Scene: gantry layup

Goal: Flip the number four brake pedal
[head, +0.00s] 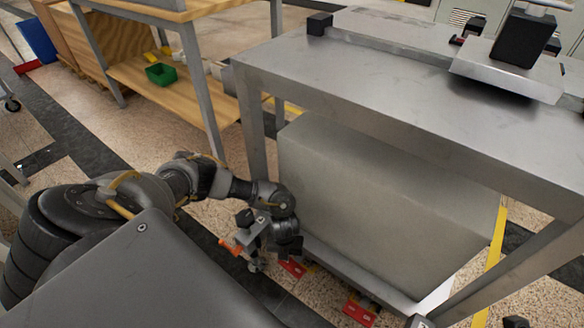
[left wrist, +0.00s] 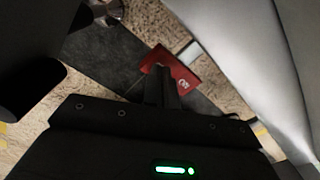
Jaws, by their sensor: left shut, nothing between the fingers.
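A red brake pedal (head: 292,268) sits low by the floor at the near left corner of the big grey block's base. In the left wrist view the red pedal (left wrist: 184,75) shows a small white marking too blurred to read. My left gripper (head: 290,254) points down beside the block, just above that pedal. In the left wrist view its fingers (left wrist: 164,82) are together and empty, overlapping the pedal's near edge; I cannot tell whether they touch it. A second red pedal (head: 360,310) lies farther right along the base, its number unreadable. My right gripper is not in view.
The large grey block (head: 380,205) stands close right of my left gripper, under a steel table (head: 420,90). An orange-tipped metal part (head: 232,246) is just left of the gripper. A wooden-shelved bench (head: 190,92) stands behind. Speckled floor is open at left.

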